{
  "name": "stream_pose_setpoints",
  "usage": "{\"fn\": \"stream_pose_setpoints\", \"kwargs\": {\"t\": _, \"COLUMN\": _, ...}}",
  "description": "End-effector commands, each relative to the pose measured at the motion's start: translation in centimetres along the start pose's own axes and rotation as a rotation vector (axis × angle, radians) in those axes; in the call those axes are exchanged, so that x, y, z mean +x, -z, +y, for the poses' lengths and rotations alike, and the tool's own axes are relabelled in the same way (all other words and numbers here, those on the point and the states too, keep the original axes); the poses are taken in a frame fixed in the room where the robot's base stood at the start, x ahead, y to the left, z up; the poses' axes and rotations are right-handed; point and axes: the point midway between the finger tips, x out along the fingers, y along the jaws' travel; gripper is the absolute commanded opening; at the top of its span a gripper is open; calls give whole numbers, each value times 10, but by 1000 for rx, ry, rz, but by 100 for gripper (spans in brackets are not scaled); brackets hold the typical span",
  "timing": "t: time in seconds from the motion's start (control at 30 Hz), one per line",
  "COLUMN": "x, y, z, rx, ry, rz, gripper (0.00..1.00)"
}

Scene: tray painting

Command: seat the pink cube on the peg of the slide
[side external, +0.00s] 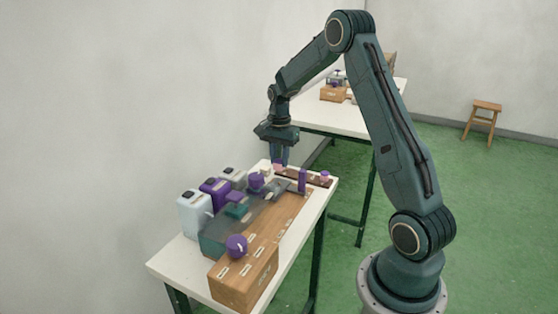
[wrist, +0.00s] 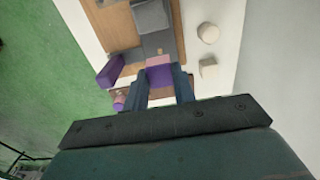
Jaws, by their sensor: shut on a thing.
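My gripper (side external: 279,157) points down over the far end of the near table. It is shut on the pink cube (wrist: 160,76), which sits between the two dark fingers in the wrist view. In the side view the cube (side external: 278,167) is a small pink patch under the fingertips, close to a dark brown strip. I cannot tell whether it touches the strip. The grey slide (wrist: 153,17) lies on the wooden board, and it shows small in the side view (side external: 283,187).
A purple block (side external: 302,180) stands near the brown strip (side external: 313,179), with a pink and purple round piece (side external: 325,176) at its end. Jugs, including a purple one (side external: 214,193), line the wall side. A purple ball (side external: 236,246) sits on the wooden box (side external: 246,279).

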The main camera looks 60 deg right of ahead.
Motion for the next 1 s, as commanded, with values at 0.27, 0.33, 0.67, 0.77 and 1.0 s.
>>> {"fn": "stream_pose_setpoints", "kwargs": {"t": 0.27, "x": 2, "y": 0, "z": 0, "rx": 0, "ry": 0, "rz": 0, "gripper": 5}}
{"fn": "stream_pose_setpoints", "kwargs": {"t": 0.33, "x": 3, "y": 0, "z": 0, "rx": 0, "ry": 0, "rz": 0, "gripper": 5}}
{"fn": "stream_pose_setpoints", "kwargs": {"t": 0.67, "x": 20, "y": 0, "z": 0, "rx": 0, "ry": 0, "rz": 0, "gripper": 5}}
{"fn": "stream_pose_setpoints", "kwargs": {"t": 0.77, "x": 27, "y": 0, "z": 0, "rx": 0, "ry": -1, "rz": -1, "gripper": 5}}
{"fn": "stream_pose_setpoints", "kwargs": {"t": 1.0, "x": 41, "y": 0, "z": 0, "rx": 0, "ry": -1, "rz": -1, "gripper": 5}}
